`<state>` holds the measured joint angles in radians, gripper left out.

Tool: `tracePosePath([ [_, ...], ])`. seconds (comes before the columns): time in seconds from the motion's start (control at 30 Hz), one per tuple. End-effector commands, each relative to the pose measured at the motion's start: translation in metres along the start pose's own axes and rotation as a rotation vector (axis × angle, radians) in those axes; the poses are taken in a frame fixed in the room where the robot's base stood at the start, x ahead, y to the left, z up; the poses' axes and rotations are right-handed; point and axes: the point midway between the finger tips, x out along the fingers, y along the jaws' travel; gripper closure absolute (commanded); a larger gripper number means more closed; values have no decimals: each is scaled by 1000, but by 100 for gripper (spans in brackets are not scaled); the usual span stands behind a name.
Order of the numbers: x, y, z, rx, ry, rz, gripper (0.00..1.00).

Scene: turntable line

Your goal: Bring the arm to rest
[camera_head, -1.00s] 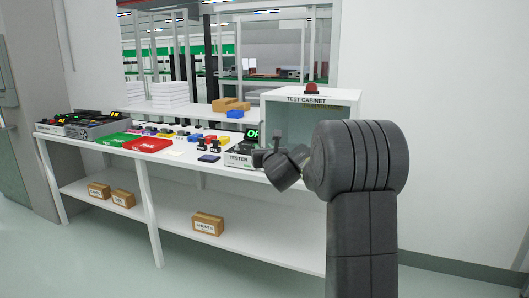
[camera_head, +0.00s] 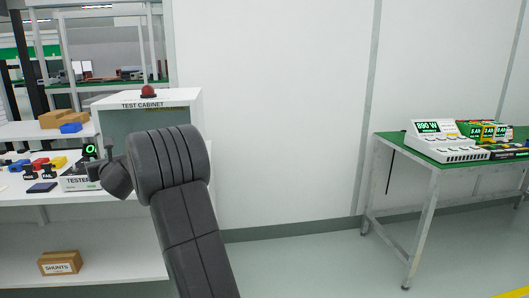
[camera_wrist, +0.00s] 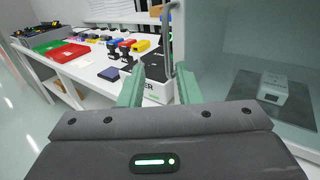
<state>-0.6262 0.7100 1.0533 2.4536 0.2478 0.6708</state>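My arm rises from the bottom of the head view and bends left in front of the test cabinet (camera_head: 196,108). My gripper (camera_head: 107,158) is small there, in front of the tester (camera_head: 75,184) and partly covering it. In the wrist view my gripper (camera_wrist: 158,88) has its two pale green fingers spread apart, with nothing seen held between them. The tester (camera_wrist: 160,98) shows beyond and between the fingers. The cabinet's open front is at right in the wrist view, with a light-coloured device (camera_wrist: 262,92) on a dark pad inside.
The white bench (camera_head: 25,198) carries small coloured parts and a dark flat block (camera_head: 41,187). A shunts box (camera_head: 60,262) sits on its lower shelf. A green-topped table (camera_head: 405,144) with a 890 W unit (camera_head: 445,141) stands at right. Open floor lies between.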

Motion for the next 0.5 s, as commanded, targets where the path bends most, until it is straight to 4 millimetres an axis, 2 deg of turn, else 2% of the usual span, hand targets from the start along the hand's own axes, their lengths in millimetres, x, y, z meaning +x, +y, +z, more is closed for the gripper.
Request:
tracePosePath([
  [0.2, 32, 0, 2, -1, 1, 1, 69],
  [0.5, 69, -1, 3, 0, 0, -1, 69],
])
